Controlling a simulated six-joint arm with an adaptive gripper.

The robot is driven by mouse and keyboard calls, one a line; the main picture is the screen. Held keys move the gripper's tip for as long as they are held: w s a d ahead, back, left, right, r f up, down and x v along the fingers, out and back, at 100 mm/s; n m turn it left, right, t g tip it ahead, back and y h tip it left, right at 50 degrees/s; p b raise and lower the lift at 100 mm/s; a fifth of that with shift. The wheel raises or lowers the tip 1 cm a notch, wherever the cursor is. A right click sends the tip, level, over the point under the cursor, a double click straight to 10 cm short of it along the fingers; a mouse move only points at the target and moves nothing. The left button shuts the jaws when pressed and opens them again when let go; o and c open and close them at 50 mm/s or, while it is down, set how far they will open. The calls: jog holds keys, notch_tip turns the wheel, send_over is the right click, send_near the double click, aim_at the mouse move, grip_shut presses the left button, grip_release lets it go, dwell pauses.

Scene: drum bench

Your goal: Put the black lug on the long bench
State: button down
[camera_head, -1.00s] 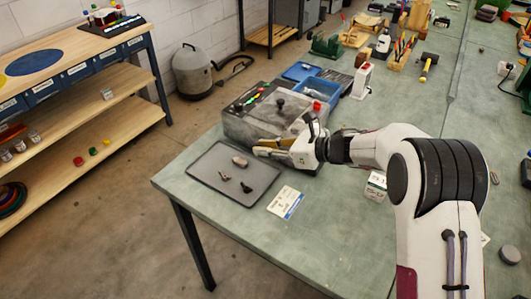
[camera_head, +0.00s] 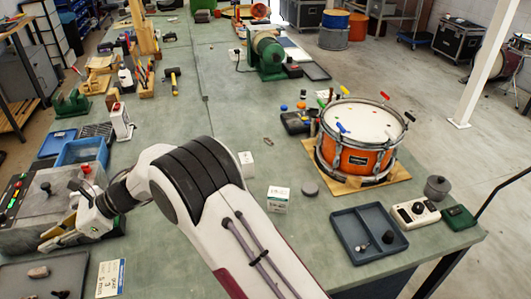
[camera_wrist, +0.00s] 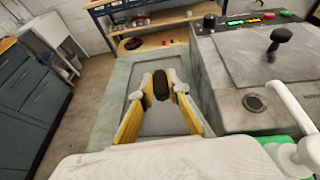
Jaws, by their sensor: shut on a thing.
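My gripper (camera_head: 46,241) is at the left of the head view, beside the grey machine box. In the wrist view its yellow fingers with pale tips (camera_wrist: 161,88) are shut on a dark, rounded piece, the black lug (camera_wrist: 161,84), held above a grey tray. The lug cannot be made out in the head view. The long bench (camera_head: 225,125) is the grey-green top running away from me, with bare patches along its middle.
The grey tray (camera_head: 14,282) holds a pale piece (camera_head: 38,272) and a dark one. The grey machine box (camera_head: 45,205) and blue bins (camera_head: 82,152) stand at left. An orange drum (camera_head: 357,150), a divided tray (camera_head: 345,229) and a white box (camera_head: 278,199) stand to the right.

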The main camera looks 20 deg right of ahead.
notch_tip(320, 180, up, 10)
jog(key=w+d+m+t+h, duration=0.1)
jog(key=w+d+m+t, duration=0.3)
jog(key=w+d, duration=0.9)
jog(key=w+d+m+t+h, duration=0.1)
jog(key=w+d+m+t, duration=0.25)
jog(key=w+d, duration=0.95)
jog(key=d+m+t+h, duration=0.6)
jog(key=d+m, duration=0.1)
jog(key=d, duration=3.5)
notch_tip(320, 180, down, 11)
jog(key=shift+w, duration=0.15)
jog(key=shift+a, duration=0.1)
jog(key=shift+f, duration=3.1)
